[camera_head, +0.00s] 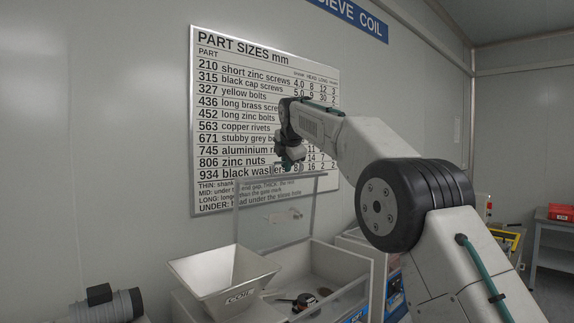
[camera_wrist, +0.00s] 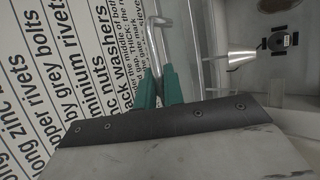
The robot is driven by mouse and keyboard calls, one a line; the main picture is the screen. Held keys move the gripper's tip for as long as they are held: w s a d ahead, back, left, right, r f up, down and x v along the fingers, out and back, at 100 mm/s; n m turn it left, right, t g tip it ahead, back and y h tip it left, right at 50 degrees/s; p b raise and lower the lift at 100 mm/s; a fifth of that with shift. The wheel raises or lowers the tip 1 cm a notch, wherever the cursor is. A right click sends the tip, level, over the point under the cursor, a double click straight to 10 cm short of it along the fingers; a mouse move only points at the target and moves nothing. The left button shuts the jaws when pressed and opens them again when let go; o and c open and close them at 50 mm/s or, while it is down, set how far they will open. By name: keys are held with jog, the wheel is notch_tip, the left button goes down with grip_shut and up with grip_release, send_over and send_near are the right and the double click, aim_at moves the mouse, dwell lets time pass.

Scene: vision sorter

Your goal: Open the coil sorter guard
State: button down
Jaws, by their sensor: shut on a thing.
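The coil sorter guard (camera_head: 262,218) is a clear panel with a pale frame. It stands roughly upright above the back of the open white sorter housing (camera_head: 350,294). My gripper (camera_head: 290,163) is at the guard's top edge, in front of the wall chart. In the wrist view my green fingertips (camera_wrist: 160,88) are shut at a pale bar (camera_wrist: 157,28) of the guard. The exact contact is partly hidden by the fingers and the gripper body.
A pale hopper marked COIL (camera_head: 223,278) stands at the front left of the sorter. Dark parts (camera_head: 304,300) sit inside the housing. A grey motor-like cylinder (camera_head: 112,306) is at lower left. The part sizes chart (camera_head: 215,120) hangs close behind my gripper. A red bin (camera_head: 560,212) is far right.

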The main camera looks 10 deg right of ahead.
jog(key=c, duration=1.5)
grip_release()
jog(key=shift+d+r, duration=0.15)
jog(key=shift+d, duration=0.25)
jog(key=shift+a, duration=0.4)
jog(key=v, duration=0.7)
jog(key=shift+s+r, duration=0.25)
jog(key=shift+s, duration=0.05)
